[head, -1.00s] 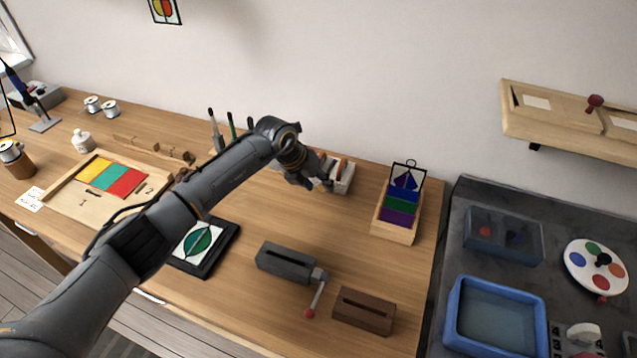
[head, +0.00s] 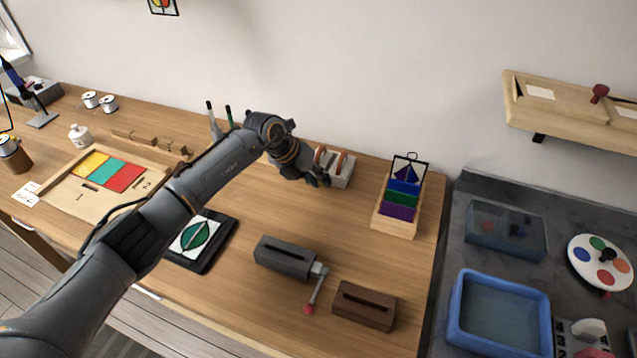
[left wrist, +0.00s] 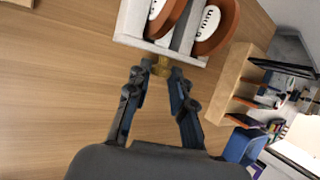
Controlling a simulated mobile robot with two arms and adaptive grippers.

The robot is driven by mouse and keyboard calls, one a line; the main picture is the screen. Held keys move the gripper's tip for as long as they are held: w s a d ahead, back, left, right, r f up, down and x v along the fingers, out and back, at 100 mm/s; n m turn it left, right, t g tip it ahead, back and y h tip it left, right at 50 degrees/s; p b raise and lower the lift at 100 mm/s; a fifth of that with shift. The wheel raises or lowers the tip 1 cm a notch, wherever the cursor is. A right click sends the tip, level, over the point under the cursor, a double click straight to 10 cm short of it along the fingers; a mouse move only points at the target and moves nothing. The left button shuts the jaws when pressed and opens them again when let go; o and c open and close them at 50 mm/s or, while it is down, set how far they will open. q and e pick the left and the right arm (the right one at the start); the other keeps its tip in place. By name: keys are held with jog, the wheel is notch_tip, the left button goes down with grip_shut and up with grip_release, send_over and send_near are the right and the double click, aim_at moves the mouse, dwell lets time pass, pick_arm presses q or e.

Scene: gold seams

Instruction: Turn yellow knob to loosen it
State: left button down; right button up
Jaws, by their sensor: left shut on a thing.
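The yellow knob (left wrist: 161,67) sticks out from the front of a pale grey box (left wrist: 143,42) that holds brown reels (left wrist: 217,24). In the left wrist view my left gripper (left wrist: 162,72) has its two dark fingertips on either side of the knob, shut on it. In the head view my left gripper (head: 322,180) is at the front of the same pale box (head: 344,177), and its fingers hide the knob. My right gripper is in neither view.
A wooden rack with coloured panels (head: 409,227) stands right of the box. A dark grey block with a red-tipped crank (head: 284,258) and a brown slotted block (head: 364,306) lie nearer. Bare wood surrounds the gripper's near side.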

pick_arm(q)
jog(key=shift+w+a+f+h+b, duration=0.15)
jog(key=shift+f+h+b, duration=0.1)
jog(key=shift+h+b, duration=0.3)
jog(key=shift+r, duration=0.2)
jog(key=c, duration=1.2)
grip_release()
jog(key=shift+o, duration=0.2)
